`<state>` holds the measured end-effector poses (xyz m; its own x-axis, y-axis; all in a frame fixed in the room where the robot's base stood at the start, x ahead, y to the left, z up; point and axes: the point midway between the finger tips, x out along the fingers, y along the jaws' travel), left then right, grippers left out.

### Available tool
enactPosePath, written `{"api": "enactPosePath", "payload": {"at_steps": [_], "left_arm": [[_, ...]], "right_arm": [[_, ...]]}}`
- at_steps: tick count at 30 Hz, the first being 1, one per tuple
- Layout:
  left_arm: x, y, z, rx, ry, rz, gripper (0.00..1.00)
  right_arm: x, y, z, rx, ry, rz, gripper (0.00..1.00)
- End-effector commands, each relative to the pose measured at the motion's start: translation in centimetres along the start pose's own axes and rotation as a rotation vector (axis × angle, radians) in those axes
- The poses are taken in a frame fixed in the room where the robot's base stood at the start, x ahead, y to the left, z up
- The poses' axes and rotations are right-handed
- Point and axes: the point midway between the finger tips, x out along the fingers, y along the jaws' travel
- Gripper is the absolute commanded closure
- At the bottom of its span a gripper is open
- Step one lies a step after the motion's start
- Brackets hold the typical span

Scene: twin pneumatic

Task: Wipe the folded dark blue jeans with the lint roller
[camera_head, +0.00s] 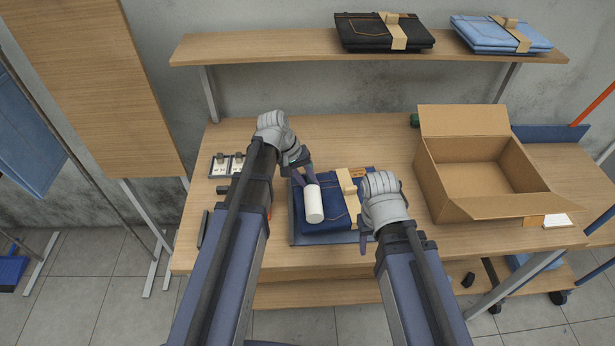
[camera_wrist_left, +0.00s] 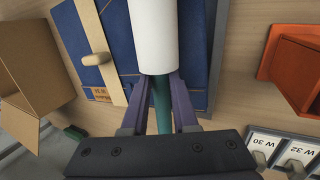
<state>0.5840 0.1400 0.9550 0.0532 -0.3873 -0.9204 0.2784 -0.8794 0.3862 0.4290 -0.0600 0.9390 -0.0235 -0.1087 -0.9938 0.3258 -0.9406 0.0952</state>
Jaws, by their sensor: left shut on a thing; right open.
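The folded dark blue jeans (camera_head: 326,215) lie on a grey tray (camera_head: 304,240) on the wooden table, with a tan paper band around them. The lint roller (camera_head: 314,204) has a white cylinder, which shows over the left part of the jeans; I cannot tell whether it touches them. In the left wrist view the white roller (camera_wrist_left: 154,38) has a dark green handle (camera_wrist_left: 162,104) between the fingers. My left gripper (camera_head: 302,178) is shut on that handle. My right gripper (camera_head: 363,238) is open and empty at the right edge of the jeans, partly hidden by its own wrist.
An open cardboard box (camera_head: 480,170) stands on the right of the table. Small size cards (camera_head: 226,166) are at the left, and an orange bin (camera_wrist_left: 296,68) shows in the wrist view. Folded black jeans (camera_head: 375,32) and light blue jeans (camera_head: 500,34) lie on the shelf above.

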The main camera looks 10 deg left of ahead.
Motion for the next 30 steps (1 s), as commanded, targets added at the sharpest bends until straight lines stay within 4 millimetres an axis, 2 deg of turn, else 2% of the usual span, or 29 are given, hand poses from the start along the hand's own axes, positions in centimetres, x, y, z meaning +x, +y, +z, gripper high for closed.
{"api": "enactPosePath", "payload": {"at_steps": [11, 30], "left_arm": [[-0.1, -0.1, 0.5, 0.001, -0.007, -0.007, 1.00], [-5.5, 2.3, 0.7, 0.000, -0.004, -0.003, 1.00]], "right_arm": [[-0.2, 0.0, 0.0, 0.000, 0.000, 0.000, 0.50], [-5.9, 0.6, 0.3, 0.000, 0.000, 0.000, 0.50]]}}
